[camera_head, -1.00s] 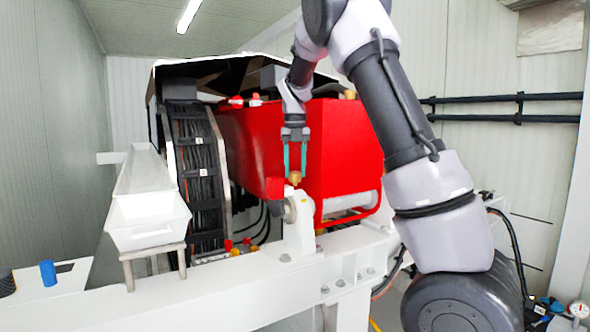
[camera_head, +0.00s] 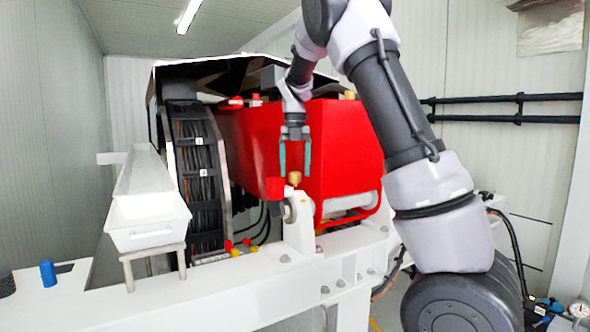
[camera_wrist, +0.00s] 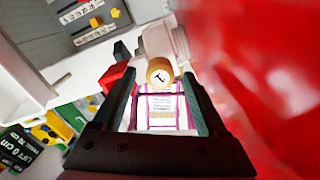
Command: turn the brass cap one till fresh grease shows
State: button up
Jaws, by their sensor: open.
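The brass cap (camera_head: 295,178) sits on top of the white bearing block (camera_head: 299,228), beside the red machine body. In the wrist view the round top of the brass cap (camera_wrist: 159,72) shows a dark mark, just beyond the fingertips and between their lines. My gripper (camera_head: 295,172) points down with its teal fingers spread, above and around the cap's top. In the wrist view my gripper (camera_wrist: 160,90) is open, with nothing held between the fingers. I cannot tell whether either finger touches the cap. No grease is clearly visible.
The red machine body (camera_head: 342,150) stands close to the right of the gripper and fills the right of the wrist view. A small red part (camera_head: 275,188) is just left of the cap. A white tray (camera_head: 148,222) stands at the left.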

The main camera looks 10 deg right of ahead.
notch_tip(320, 180, up, 10)
jog(key=shift+r, duration=0.25)
jog(key=shift+d, duration=0.1)
